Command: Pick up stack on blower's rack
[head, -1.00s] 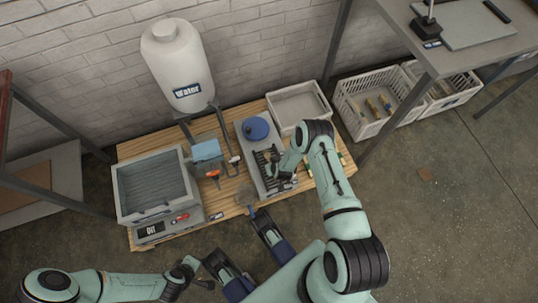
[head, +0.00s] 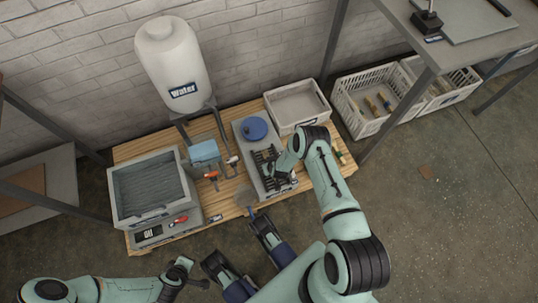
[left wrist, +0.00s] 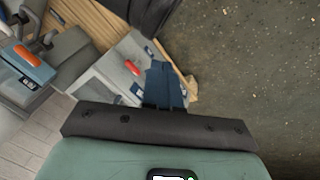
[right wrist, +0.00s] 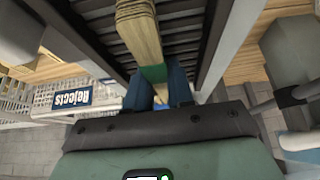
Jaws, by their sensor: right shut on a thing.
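The stack (right wrist: 140,35) is a bundle of flat wooden pieces with a green band, seen in the right wrist view above dark slats. My right gripper (right wrist: 165,92) is shut on its banded end. In the head view my right gripper (head: 283,172) is low over the black slatted rack (head: 262,156) of the grey blower (head: 243,140), which has a round blue part on top. The arm hides the stack there. My left gripper (head: 185,267) is away from the bench at lower left; its blue fingers (left wrist: 165,85) are together and empty in the left wrist view.
White crates (head: 374,100) stand on the floor at right. A grey table (head: 480,35) is at upper right.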

